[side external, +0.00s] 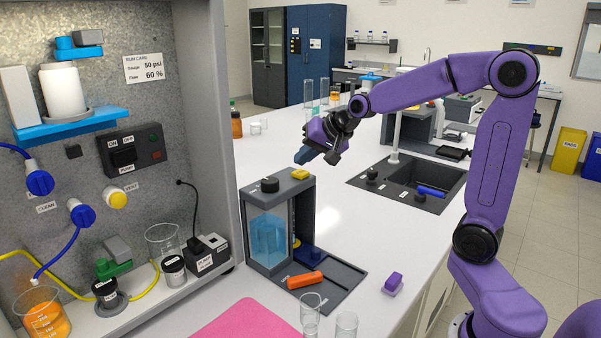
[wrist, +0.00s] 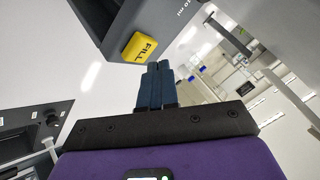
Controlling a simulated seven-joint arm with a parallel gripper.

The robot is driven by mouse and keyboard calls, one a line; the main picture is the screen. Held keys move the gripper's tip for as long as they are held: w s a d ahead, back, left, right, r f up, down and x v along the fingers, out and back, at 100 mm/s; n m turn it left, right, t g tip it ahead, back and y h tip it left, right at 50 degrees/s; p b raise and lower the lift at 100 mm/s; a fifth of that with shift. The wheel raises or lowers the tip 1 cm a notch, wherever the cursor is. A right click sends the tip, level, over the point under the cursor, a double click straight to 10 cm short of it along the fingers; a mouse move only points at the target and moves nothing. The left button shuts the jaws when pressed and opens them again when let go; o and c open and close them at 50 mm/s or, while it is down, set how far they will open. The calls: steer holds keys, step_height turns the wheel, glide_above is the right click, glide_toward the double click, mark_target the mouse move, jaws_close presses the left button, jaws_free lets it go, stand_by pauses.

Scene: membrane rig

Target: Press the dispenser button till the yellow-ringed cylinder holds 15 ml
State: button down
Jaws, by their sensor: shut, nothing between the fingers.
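The dispenser (side external: 251,228) stands on the bench with blue liquid behind its clear front. Its yellow button (side external: 300,174) is on top at the right, and the wrist view shows it labelled FILL (wrist: 140,47). My gripper (side external: 302,157) is shut and empty, its blue fingers just above the button and apart from it in the side view. In the wrist view the fingertips (wrist: 159,65) are just right of and below the button. A small yellow ring (side external: 297,243) shows low beside the dispenser column; the cylinder there is mostly hidden and its level cannot be read.
An orange handle (side external: 305,280) lies on the dispenser's grey base. Two clear glass vessels (side external: 346,325) and a purple block (side external: 393,283) stand in front. A sink (side external: 440,204) is to the right. A panel with shelves (side external: 215,130) rises at left. White bench between is clear.

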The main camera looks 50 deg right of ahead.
mark_target(304, 173)
steer(key=shift+f, duration=0.2)
stand_by(0.6)
steer(key=shift+f, duration=0.25)
steer(key=shift+f, duration=0.6)
stand_by(1.1)
steer(key=shift+r, duration=1.05)
steer(key=shift+r, duration=0.1)
steer(key=shift+r, duration=2.4)
